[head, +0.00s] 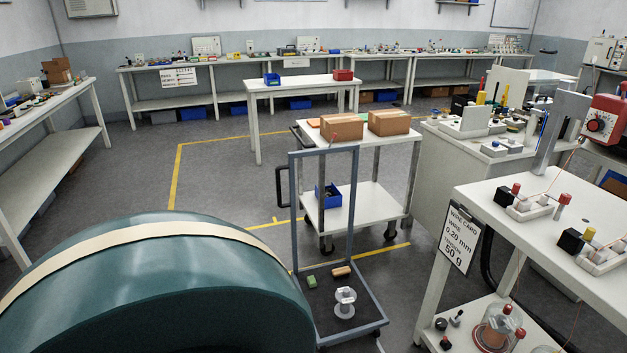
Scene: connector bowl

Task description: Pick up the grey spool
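A pale grey, nearly white spool (345,303) with a flange at each end stands on the dark low deck of a blue-grey push cart (379,325). It looks upright, near the deck's front right part. A green block (311,282) and a brown piece (341,271) lie behind it on the same deck. Neither of my grippers shows in the head view, so nothing is seen near the spool.
The cart's tall handle frame (292,205) rises behind the spool. A white workbench (500,225) stands close on the right, with clamps and a wire card. A white trolley (368,203) with cardboard boxes stands behind. The lower left is blocked close to the camera.

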